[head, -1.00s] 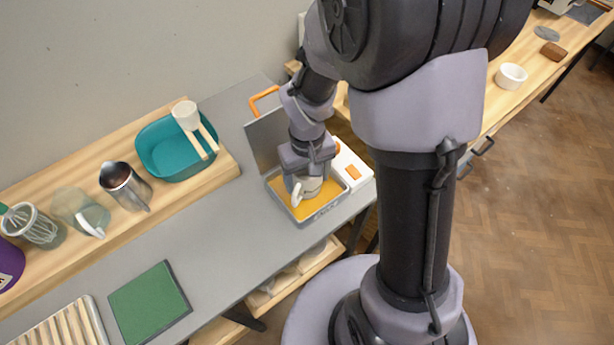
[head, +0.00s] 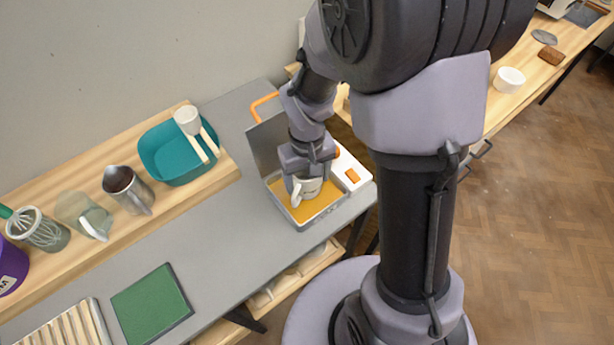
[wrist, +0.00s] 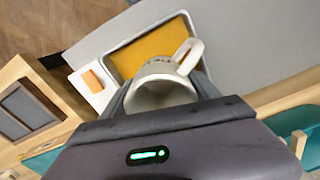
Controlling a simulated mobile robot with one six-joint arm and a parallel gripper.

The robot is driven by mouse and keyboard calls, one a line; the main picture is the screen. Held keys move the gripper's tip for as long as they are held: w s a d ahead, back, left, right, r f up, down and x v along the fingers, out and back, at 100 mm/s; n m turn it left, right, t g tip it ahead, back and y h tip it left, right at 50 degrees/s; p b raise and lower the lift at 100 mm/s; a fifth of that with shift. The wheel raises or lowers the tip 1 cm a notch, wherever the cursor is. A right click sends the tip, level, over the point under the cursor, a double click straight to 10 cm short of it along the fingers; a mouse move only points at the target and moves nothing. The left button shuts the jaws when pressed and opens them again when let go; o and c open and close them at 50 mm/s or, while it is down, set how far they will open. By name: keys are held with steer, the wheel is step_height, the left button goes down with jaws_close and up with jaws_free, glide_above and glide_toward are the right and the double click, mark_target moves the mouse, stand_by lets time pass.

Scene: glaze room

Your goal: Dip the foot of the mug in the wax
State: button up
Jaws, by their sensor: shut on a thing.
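A white mug (head: 308,188) is held upright by my gripper (head: 308,172) over a rectangular pan of yellow-orange wax (head: 325,206). The mug's handle points to the front left in the head view. In the wrist view I look down into the mug (wrist: 162,92), with the wax (wrist: 140,55) behind it and my gripper (wrist: 162,105) shut on its body. The mug's foot is hidden in the wrist view, and I cannot tell whether it touches the wax.
The pan's raised lid (head: 268,143) stands behind it, with a white control box (head: 353,172) at right. A teal basin (head: 172,160), metal pitcher (head: 127,188) and glass jug (head: 84,214) stand on the wooden shelf at left. A green mat (head: 151,303) lies on the grey table (head: 222,240).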

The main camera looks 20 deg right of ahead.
step_height(320, 180, up, 7)
steer(key=p, duration=0.6)
stand_by(0.4)
